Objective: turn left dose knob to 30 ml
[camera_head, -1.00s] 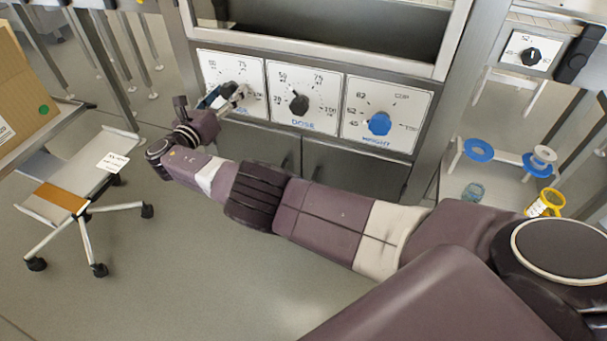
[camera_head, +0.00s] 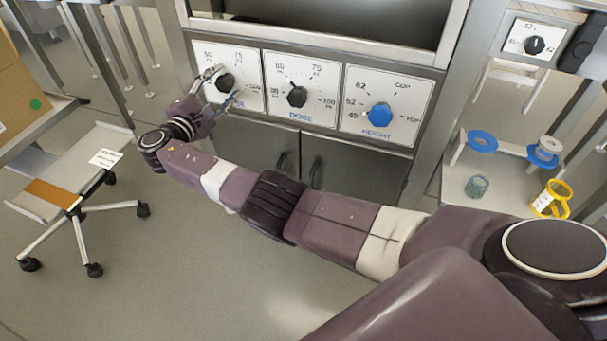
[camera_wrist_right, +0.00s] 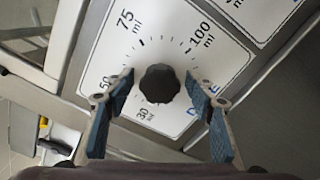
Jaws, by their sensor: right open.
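The left dose knob (camera_head: 225,82) is dark and round, on a white dial plate (camera_head: 250,106) at the left of the panel. In the right wrist view the knob (camera_wrist_right: 160,83) sits mid-picture on its plate, with marks 30, 50, 75 and 100 ml around it. I cannot make out which mark it points at. My right gripper (camera_head: 220,87) is at this knob. In the right wrist view its open blue-padded fingers (camera_wrist_right: 160,80) stand on either side of the knob, with gaps visible between pads and knob. My left gripper is out of view.
A second dark dose knob (camera_head: 297,97) and a blue height knob (camera_head: 380,115) are to the right on the same panel. Cabinet doors (camera_head: 350,177) lie below. A stool (camera_head: 75,180) stands at the left. A side shelf with blue rings (camera_head: 482,141) is at the right.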

